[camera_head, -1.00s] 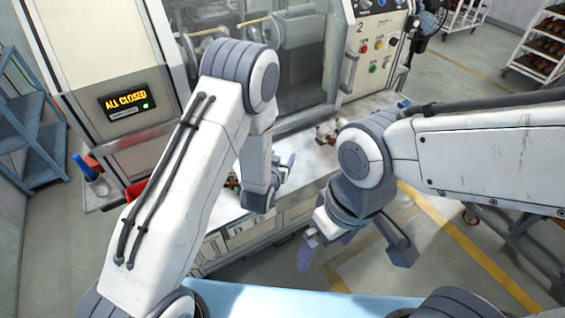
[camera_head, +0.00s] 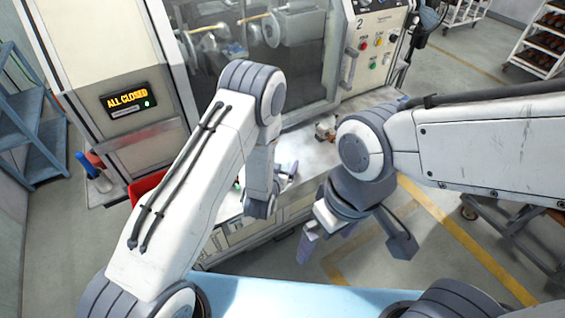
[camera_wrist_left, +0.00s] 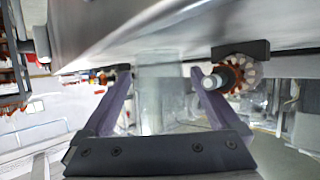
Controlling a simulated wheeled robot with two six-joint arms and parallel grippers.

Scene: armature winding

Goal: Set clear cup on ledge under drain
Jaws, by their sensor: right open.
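A clear cup (camera_wrist_left: 162,100) stands between the purple fingers of my left gripper (camera_wrist_left: 160,80) in the left wrist view. The fingers appear to meet its sides, and its top reaches up to the underside of a metal panel (camera_wrist_left: 150,35). In the head view my left gripper (camera_head: 285,172) is over the front edge of the machine's worktop (camera_head: 340,145), and the cup is too small to make out there. My right gripper (camera_head: 355,240) is open and empty, in front of the worktop and over the floor. I cannot make out the drain or the ledge for certain.
The winding machine's window (camera_head: 270,60) is behind the worktop, with a control panel (camera_head: 378,40) at its right. A copper-coloured armature (camera_head: 326,128) lies on the worktop; a round copper part (camera_wrist_left: 238,75) is right of the fingers. A red bin (camera_head: 148,185) is at left.

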